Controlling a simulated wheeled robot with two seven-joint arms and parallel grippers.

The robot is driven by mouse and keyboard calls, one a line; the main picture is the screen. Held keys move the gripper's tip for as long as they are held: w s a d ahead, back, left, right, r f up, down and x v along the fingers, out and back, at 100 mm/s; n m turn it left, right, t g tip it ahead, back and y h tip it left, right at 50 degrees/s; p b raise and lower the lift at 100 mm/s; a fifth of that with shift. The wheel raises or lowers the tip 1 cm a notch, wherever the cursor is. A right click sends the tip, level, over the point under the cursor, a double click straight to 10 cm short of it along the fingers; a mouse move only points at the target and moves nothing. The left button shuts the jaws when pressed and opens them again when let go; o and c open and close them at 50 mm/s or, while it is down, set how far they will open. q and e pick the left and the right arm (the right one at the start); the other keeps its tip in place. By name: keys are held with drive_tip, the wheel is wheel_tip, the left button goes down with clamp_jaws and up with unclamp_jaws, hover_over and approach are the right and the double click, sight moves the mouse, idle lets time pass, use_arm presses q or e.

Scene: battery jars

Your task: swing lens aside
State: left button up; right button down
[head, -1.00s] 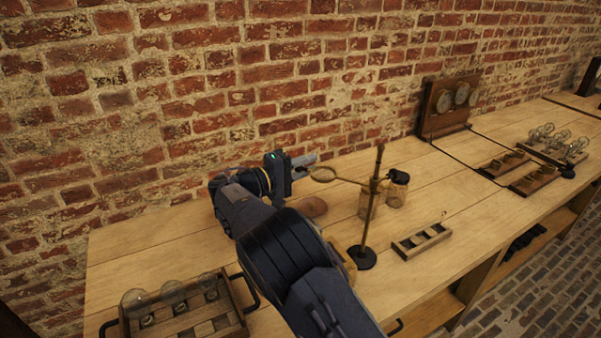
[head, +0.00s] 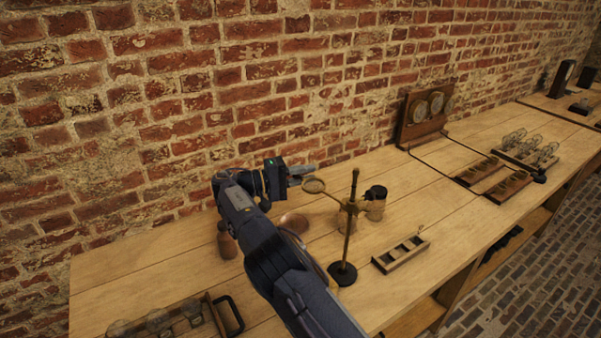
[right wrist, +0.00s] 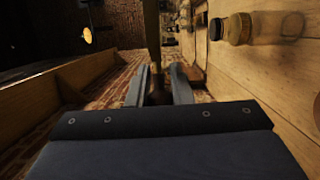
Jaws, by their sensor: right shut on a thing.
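I take this to be the lens's rim or handle; the exact grip is partly hidden. My left gripper is not in view.
A brown bottle (head: 227,240) and reddish dish (head: 294,222) sit by my arm. The brick wall is close behind.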

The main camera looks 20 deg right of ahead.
drive_tip(key=shift+s+d+f+g, duration=0.1)
drive_tip(key=shift+d+f+g, duration=0.2)
drive_tip(key=shift+d+g, duration=0.1)
